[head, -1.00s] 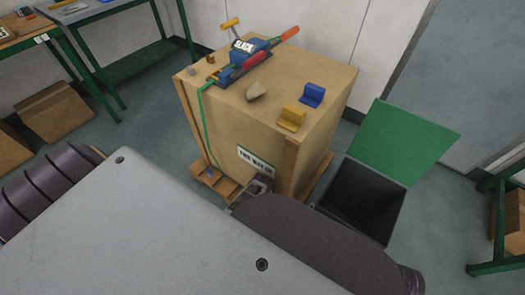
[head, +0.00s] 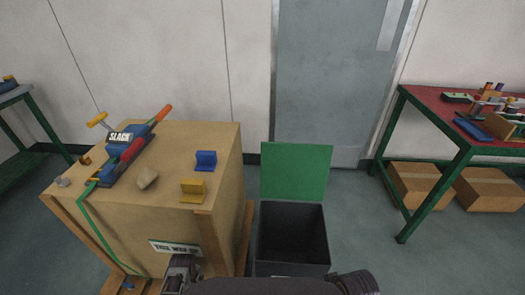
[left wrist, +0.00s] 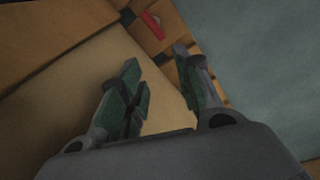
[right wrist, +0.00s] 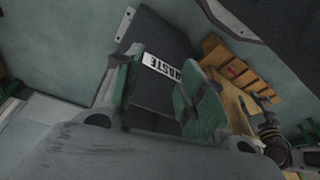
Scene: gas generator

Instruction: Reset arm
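My left gripper (head: 182,272) shows at the bottom of the head view, in front of the crate's labelled face. In the left wrist view its two green-padded fingers (left wrist: 160,88) stand apart with nothing between them, close to a tan surface. My right gripper (right wrist: 160,90) shows in the right wrist view with its fingers apart and empty. Behind it is the dark side of a bin with a partly hidden label. The right gripper does not show clearly in the head view, where a dark arm link of mine covers the bottom edge.
The crate (head: 180,228) carries a "SLACK" ratchet tool (head: 122,150), a stone (head: 147,177), a blue block (head: 205,160) and a yellow block (head: 193,190). A green strap (head: 96,235) runs down it. The open bin (head: 292,235) stands right, then clear floor and a red-topped table (head: 440,125).

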